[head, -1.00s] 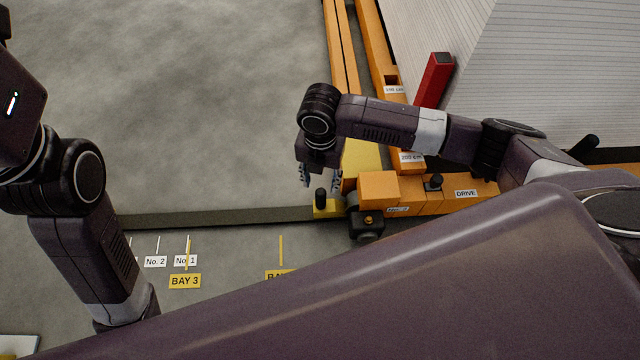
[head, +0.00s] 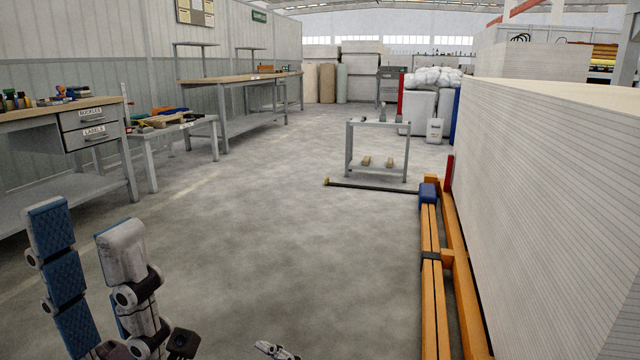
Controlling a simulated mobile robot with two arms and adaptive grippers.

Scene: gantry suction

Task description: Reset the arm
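My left gripper (head: 86,235) stands upright at the lower left of the head view. Its two fingers, with blue ribbed pads, are spread apart with nothing between them. It is over open floor and touches nothing I can see. A small grey fingertip part (head: 276,350), apparently of my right gripper, shows at the bottom edge. The rest of that gripper is below the picture, so its opening is hidden.
Orange rails (head: 431,280) with a blue end block (head: 428,193) run along the large white board stack (head: 550,220) at right. Workbenches (head: 245,78) line the left wall. A grey stand (head: 378,124) is ahead beyond a low dark bar (head: 375,186). The middle floor is clear.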

